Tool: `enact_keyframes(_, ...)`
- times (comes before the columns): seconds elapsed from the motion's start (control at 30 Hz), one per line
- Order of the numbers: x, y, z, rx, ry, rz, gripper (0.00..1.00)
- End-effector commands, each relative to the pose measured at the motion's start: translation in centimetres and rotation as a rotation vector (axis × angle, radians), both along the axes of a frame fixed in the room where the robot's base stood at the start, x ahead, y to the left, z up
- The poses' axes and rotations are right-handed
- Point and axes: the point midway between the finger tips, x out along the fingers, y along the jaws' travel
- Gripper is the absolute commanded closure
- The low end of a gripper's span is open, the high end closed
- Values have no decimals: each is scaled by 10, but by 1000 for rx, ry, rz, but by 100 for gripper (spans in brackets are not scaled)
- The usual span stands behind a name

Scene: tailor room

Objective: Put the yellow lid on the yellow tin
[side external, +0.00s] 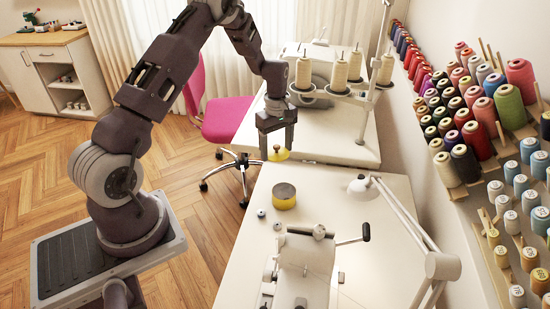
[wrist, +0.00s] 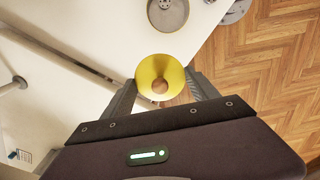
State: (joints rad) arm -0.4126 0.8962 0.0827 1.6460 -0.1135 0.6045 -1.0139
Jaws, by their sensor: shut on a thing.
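My gripper (side external: 277,148) is shut on the yellow lid (side external: 279,156) and holds it in the air above the far end of the near white table. In the wrist view the tin (wrist: 168,12) is at the top edge, partly cut off, and looks grey inside.
A machine with a crank (side external: 308,255) and a white desk lamp (side external: 405,215) are nearer the camera. Thread cones (side external: 303,73) stand behind, and a pink chair (side external: 226,118) is at the left.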

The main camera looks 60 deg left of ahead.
Motion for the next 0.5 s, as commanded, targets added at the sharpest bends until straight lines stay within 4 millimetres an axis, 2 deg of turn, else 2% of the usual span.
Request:
enact_keyframes(0.1,-10,-38,6,-2,2,-6,70)
enact_keyframes(0.23,-26,-74,8,-1,3,-5,70)
enact_keyframes(0.33,-34,-89,8,0,3,-2,70)
enact_keyframes(0.5,-36,-91,-9,0,5,0,70)
